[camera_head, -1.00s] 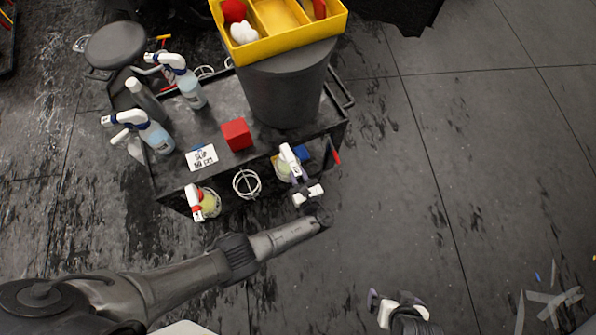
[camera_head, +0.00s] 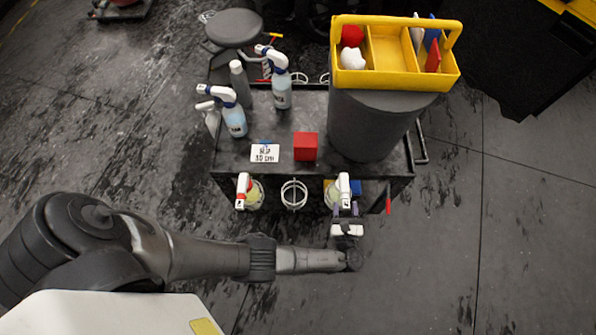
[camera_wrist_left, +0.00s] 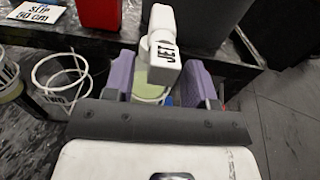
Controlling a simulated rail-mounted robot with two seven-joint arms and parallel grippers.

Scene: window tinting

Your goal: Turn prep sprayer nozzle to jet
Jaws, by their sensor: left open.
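A spray bottle with a white head (camera_head: 340,186) and a pale yellow-green body hangs in the right-hand ring on the cart's front edge. In the left wrist view its white nozzle (camera_wrist_left: 164,60) shows the word JET on the face toward me. My left gripper (camera_head: 346,210) is just in front of this sprayer. Its purple fingers (camera_wrist_left: 158,82) are open, one on each side of the sprayer's upper part. I cannot tell whether either finger touches it. The lower bottle is mostly hidden by the gripper. My right gripper is out of view.
A second, red-trimmed sprayer (camera_head: 248,192) hangs at the left, with an empty wire ring (camera_head: 294,195) between. The cart (camera_head: 270,125) carries a red cube (camera_head: 306,146), a sign card (camera_head: 265,153), blue-and-white sprayers and a grey bin (camera_head: 368,125) under a yellow caddy (camera_head: 400,78). Open floor lies right.

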